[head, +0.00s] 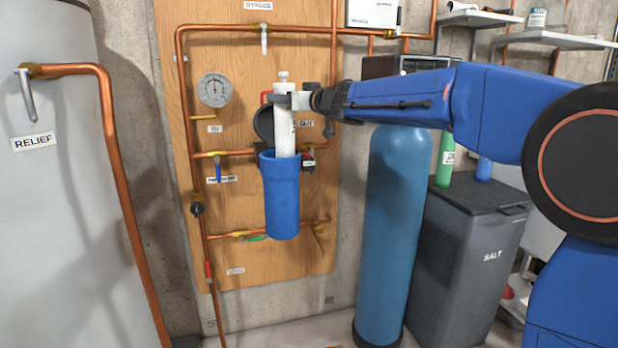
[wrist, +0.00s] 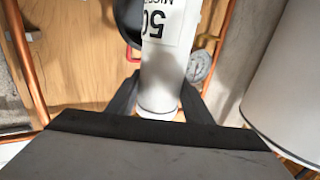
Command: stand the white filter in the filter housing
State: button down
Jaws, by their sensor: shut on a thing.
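The white filter (head: 284,130) is upright in the head view, with its lower end at or just inside the mouth of the blue filter housing (head: 282,205). How deep it sits is hidden by the housing's front rim. My gripper (head: 284,101) is shut on the filter near its top. In the wrist view, the white filter (wrist: 165,60) with its printed label lies between the two dark fingers of my gripper (wrist: 160,95). The blue housing is not visible in the wrist view.
Copper pipes (head: 187,100) and a round gauge (head: 215,90) are on the wooden panel (head: 235,60) around the housing. A dark round lid (head: 264,124) is behind the filter. A tall blue tank (head: 392,220) and a salt bin (head: 470,245) stand to the right.

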jog(key=c, duration=0.8)
grip_release()
jog(key=shift+s+d, duration=0.1)
jog(key=v, duration=1.7)
jog(key=shift+s, duration=0.1)
